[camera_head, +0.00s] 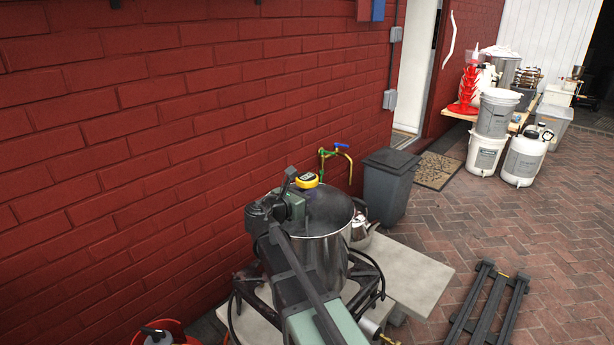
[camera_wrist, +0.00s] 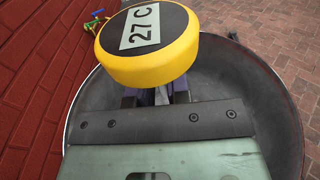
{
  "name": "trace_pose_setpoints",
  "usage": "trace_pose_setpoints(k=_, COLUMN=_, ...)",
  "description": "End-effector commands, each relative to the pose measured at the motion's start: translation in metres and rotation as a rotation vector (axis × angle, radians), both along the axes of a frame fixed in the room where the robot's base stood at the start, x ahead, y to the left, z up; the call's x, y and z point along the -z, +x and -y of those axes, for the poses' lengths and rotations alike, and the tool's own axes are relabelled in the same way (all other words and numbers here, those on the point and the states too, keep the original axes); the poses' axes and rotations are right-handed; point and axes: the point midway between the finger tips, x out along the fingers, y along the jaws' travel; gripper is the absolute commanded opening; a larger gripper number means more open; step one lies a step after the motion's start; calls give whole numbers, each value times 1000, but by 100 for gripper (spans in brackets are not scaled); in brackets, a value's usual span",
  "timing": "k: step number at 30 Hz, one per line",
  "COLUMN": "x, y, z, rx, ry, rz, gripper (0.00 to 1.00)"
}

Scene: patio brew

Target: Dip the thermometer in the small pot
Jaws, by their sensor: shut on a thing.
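The thermometer (camera_head: 307,180) has a round yellow head. In the wrist view its display (camera_wrist: 145,27) reads 27 C. My gripper (camera_wrist: 157,96) is shut on it just below the head. A steel pot (camera_head: 328,254) stands on a dark burner frame by the brick wall. The thermometer head is over the pot's open top, and the pot's wide rim and grey inside (camera_wrist: 262,95) surround my gripper in the wrist view. The thermometer's stem is hidden, so I cannot tell how deep it reaches or whether it touches liquid.
A steel kettle (camera_head: 361,230) stands just behind the pot. A grey bin (camera_head: 388,188) stands beyond. Pale slabs (camera_head: 420,280) and a dark rack (camera_head: 488,305) lie to the right. Open brick paving (camera_head: 530,230) lies farther right.

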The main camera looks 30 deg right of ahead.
Motion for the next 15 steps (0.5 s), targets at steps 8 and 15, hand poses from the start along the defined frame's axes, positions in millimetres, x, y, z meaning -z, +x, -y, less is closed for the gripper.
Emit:
trace_pose_setpoints(k=8, x=0, y=0, z=0, rx=0, ry=0, rz=0, gripper=0)
trace_pose_setpoints(k=15, x=-10, y=0, z=0, rx=0, ry=0, rz=0, gripper=0)
